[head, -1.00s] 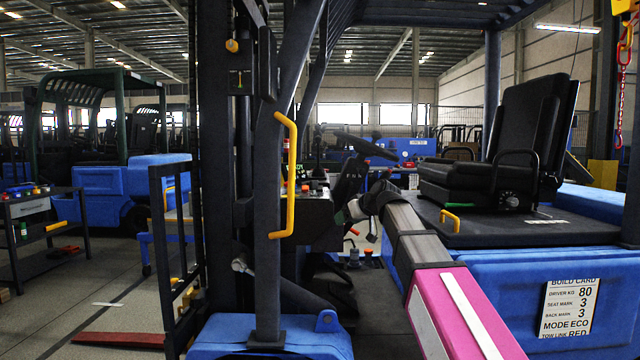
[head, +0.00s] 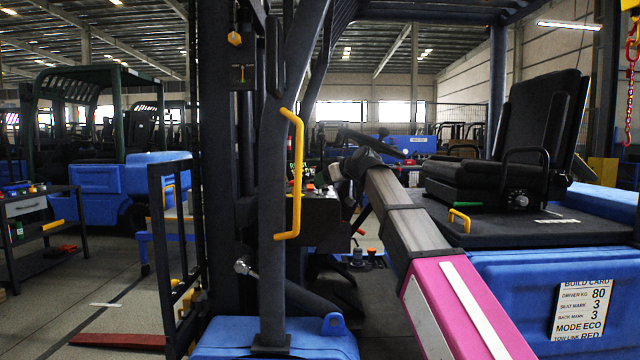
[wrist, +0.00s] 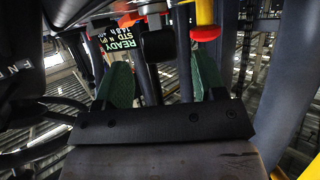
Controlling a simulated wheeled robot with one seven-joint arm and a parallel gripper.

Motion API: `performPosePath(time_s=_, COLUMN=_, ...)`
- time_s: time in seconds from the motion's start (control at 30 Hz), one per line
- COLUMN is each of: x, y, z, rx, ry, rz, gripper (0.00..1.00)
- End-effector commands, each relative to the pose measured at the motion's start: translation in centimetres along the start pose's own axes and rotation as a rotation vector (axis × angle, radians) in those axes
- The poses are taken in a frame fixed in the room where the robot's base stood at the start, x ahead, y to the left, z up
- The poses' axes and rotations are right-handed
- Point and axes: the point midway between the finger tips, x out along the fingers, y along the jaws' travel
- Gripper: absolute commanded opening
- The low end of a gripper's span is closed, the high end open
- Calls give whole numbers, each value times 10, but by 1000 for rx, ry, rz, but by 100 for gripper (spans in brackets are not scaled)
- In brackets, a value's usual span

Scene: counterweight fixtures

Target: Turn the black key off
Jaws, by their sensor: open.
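My gripper (wrist: 162,80) shows in the wrist view with its two green fingers apart and nothing held between them. A black block-like part (wrist: 158,44) on a short stem lies beyond the gap between the fingertips; it may be the black key, but its turn position cannot be read. A small lit display (wrist: 120,38) reading READY is just left of it, and a red knob (wrist: 205,33) is to its right. In the head view my arm reaches into the forklift's cab toward the dash, and the fingers are hard to make out behind the mast post.
A dark post with a yellow grab handle (head: 290,175) stands in front of the dash. The black seat (head: 510,165) is right of my arm. A build card (head: 581,308) is on the blue side panel. A tool cart (head: 42,215) stands at far left.

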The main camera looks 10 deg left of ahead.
Motion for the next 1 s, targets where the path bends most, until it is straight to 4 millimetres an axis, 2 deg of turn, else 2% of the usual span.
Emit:
performPosePath(time_s=0.1, x=19, y=1, z=-1, rx=0, ry=-2, rz=-1, gripper=64)
performPosePath(time_s=0.23, x=31, y=1, z=0, rx=0, ry=-1, rz=0, gripper=64)
performPosePath(time_s=0.63, x=37, y=0, z=0, rx=0, ry=-1, rz=0, gripper=64)
performPosePath(time_s=0.67, x=37, y=0, z=0, rx=0, ry=-1, rz=0, gripper=57)
performPosePath(time_s=0.7, x=37, y=0, z=0, rx=0, ry=-1, rz=0, gripper=44)
performPosePath(time_s=0.8, x=37, y=0, z=0, rx=0, ry=-1, rz=0, gripper=14)
performPosePath(time_s=1.0, x=37, y=0, z=0, rx=-1, ry=-1, rz=-4, gripper=14)
